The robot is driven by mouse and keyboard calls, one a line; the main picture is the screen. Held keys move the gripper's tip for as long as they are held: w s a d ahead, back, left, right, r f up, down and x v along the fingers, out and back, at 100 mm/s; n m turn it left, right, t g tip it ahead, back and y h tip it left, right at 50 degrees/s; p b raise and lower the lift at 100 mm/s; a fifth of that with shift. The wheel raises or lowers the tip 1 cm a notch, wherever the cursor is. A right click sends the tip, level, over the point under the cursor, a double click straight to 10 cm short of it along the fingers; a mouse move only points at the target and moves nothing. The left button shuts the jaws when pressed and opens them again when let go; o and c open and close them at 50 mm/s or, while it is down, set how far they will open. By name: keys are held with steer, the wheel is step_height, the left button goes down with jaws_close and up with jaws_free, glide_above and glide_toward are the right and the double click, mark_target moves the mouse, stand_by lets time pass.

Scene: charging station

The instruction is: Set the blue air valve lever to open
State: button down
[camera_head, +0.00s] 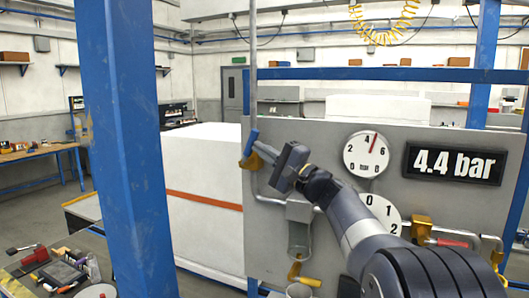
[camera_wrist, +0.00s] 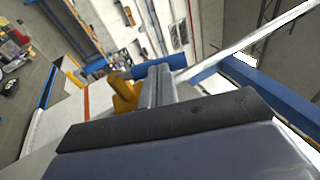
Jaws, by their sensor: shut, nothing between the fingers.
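The blue lever (camera_head: 251,143) sits at the upper left edge of the grey panel, on a yellow valve body (camera_head: 251,161). It points up and slightly right, close to the line of the pipe. My gripper (camera_head: 282,168) is just right of the valve, in front of the panel. In the wrist view, the shut fingers (camera_wrist: 160,82) hold nothing and overlap the right part of the blue lever (camera_wrist: 140,70). The yellow valve body (camera_wrist: 124,95) shows left of the fingers. I cannot tell whether the fingertips touch the lever.
The panel (camera_head: 325,160) carries a round gauge (camera_head: 366,155), a lower dial (camera_head: 380,212) and a display (camera_head: 453,163) reading 4.4 bar. A yellow valve with a red handle (camera_head: 447,242) is at right. A blue post (camera_head: 130,150) stands left. A white cabinet (camera_head: 200,165) is behind.

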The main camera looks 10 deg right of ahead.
mark_target(251, 143)
steer(key=a+r+b, duration=0.1)
steer(key=w+r+b, duration=0.1)
steer(key=shift+a+r+b, duration=0.1)
steer(key=shift+a+b, duration=0.25)
